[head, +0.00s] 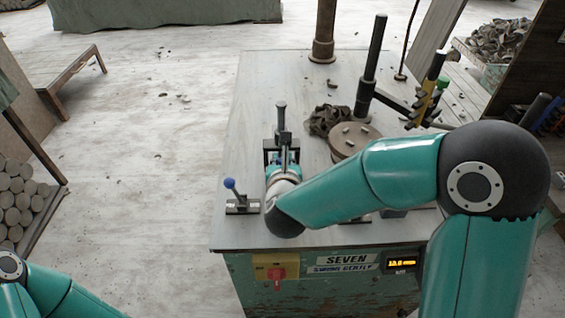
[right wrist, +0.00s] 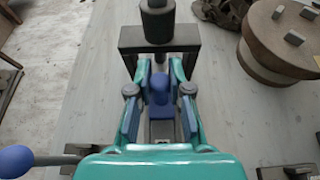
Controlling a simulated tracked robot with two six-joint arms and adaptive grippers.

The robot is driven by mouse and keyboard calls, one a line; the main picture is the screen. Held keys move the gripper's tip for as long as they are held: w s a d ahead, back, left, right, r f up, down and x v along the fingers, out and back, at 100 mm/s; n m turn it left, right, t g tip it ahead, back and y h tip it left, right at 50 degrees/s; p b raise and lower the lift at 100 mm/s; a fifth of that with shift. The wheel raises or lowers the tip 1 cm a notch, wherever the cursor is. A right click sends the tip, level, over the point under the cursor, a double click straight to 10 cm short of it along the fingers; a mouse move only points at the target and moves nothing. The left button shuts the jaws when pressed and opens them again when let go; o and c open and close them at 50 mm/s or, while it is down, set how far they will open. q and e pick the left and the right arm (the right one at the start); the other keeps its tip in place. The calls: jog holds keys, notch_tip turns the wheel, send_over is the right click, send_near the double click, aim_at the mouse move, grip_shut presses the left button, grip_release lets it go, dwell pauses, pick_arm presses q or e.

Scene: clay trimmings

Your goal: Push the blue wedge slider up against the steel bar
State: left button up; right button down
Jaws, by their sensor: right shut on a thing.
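In the head view my right gripper (head: 283,160) largely hides the slider. My left gripper is out of the head view; only its arm shows.
A blue-knobbed lever (head: 235,190) stands left of my right gripper. The table top (head: 258,85) is clear at the back left.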

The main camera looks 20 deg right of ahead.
jog(key=c, duration=1.1)
grip_release()
jog(key=shift+o, duration=0.2)
jog(key=v, duration=1.2)
jog(key=shift+s, duration=0.1)
